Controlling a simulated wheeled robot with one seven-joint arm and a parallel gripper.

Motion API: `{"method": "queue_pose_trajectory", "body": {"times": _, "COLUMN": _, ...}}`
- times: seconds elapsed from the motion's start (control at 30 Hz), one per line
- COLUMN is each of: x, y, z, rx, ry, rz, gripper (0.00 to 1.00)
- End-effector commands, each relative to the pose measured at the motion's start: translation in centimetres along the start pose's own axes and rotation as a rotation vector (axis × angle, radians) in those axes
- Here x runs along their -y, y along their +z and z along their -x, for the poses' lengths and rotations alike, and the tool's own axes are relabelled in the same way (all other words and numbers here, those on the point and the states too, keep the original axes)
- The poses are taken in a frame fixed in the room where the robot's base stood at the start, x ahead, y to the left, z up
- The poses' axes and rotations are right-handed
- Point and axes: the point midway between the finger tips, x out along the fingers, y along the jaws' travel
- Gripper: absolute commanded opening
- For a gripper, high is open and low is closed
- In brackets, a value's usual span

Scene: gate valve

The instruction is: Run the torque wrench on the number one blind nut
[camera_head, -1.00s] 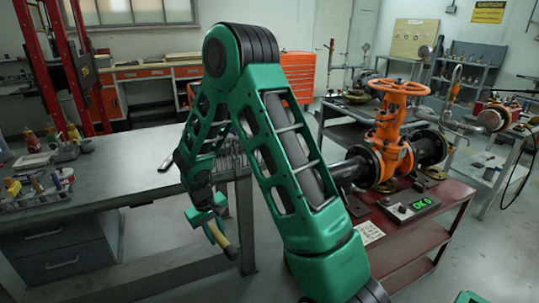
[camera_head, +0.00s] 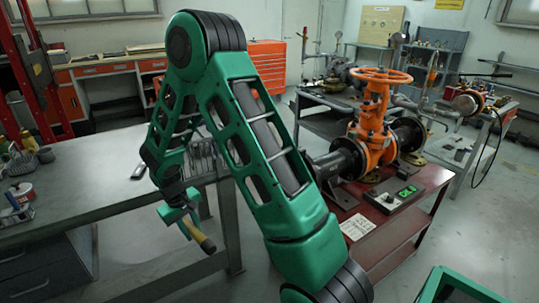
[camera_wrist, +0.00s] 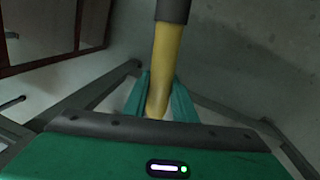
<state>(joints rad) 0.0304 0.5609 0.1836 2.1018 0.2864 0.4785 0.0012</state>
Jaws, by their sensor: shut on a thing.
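My gripper (camera_head: 186,222) is shut on a tool with a yellow handle and a dark end (camera_head: 206,243), most likely the torque wrench. It hangs low beside the grey workbench in the head view. In the wrist view the yellow handle (camera_wrist: 163,75) runs up from between the green fingers (camera_wrist: 160,95) to a dark collar; the rest is cut off. The orange gate valve (camera_head: 371,130) with its orange handwheel (camera_head: 381,76) stands on the dark red cart, right of my arm and well apart from the gripper. Individual nuts are too small to tell.
The grey workbench (camera_head: 95,185) is at left, with cans and small items on it. Other benches stand behind.

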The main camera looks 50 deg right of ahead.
Motion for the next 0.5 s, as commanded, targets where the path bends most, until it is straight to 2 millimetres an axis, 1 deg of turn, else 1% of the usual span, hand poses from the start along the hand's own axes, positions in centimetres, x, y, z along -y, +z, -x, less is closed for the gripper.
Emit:
{"method": "queue_pose_trajectory", "body": {"times": 0.13, "x": 0.2, "y": 0.0, "z": 0.0, "rx": 0.002, "ry": 0.000, "rz": 0.015, "gripper": 0.00}}
{"method": "queue_pose_trajectory", "body": {"times": 0.23, "x": -0.8, "y": 0.2, "z": -0.4, "rx": 0.021, "ry": -0.003, "rz": 0.049, "gripper": 0.00}}
{"method": "queue_pose_trajectory", "body": {"times": 0.37, "x": -3.1, "y": 0.8, "z": -1.3, "rx": 0.072, "ry": -0.011, "rz": 0.150, "gripper": 0.00}}
{"method": "queue_pose_trajectory", "body": {"times": 0.5, "x": -6.5, "y": 1.9, "z": -2.1, "rx": 0.162, "ry": -0.010, "rz": 0.308, "gripper": 0.00}}
